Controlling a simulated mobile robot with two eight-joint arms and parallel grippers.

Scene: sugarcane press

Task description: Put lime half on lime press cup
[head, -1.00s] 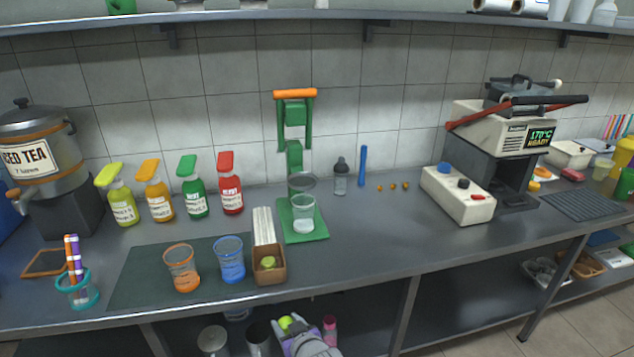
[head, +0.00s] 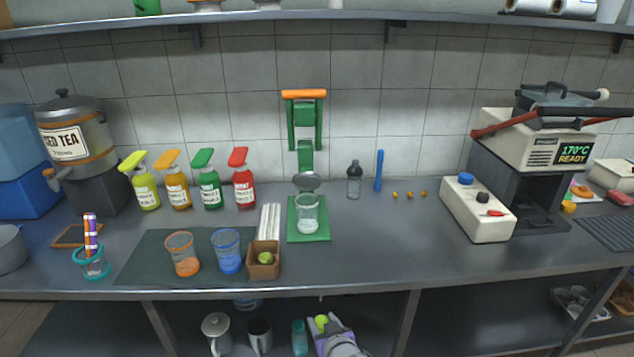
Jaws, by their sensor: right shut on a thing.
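The green lime press (head: 305,155) with an orange handle stands at the back middle of the counter. Its handle end is up, and its dark round cup (head: 306,181) sits above a clear glass (head: 307,215) on the green base. My right gripper (head: 322,327) is low at the bottom of the head view, below the counter's front edge in the picture. It is shut on a yellow-green lime half (head: 321,321), well apart from the cup. Another lime piece (head: 265,258) lies in a small brown box (head: 263,272). My left gripper is out of view.
Left of the press are white sticks (head: 270,222), a blue cup (head: 227,252) and an orange cup (head: 183,254) on a dark mat. A dark bottle (head: 354,180) and a blue stick (head: 379,171) stand right of it. Counter in front of these is clear.

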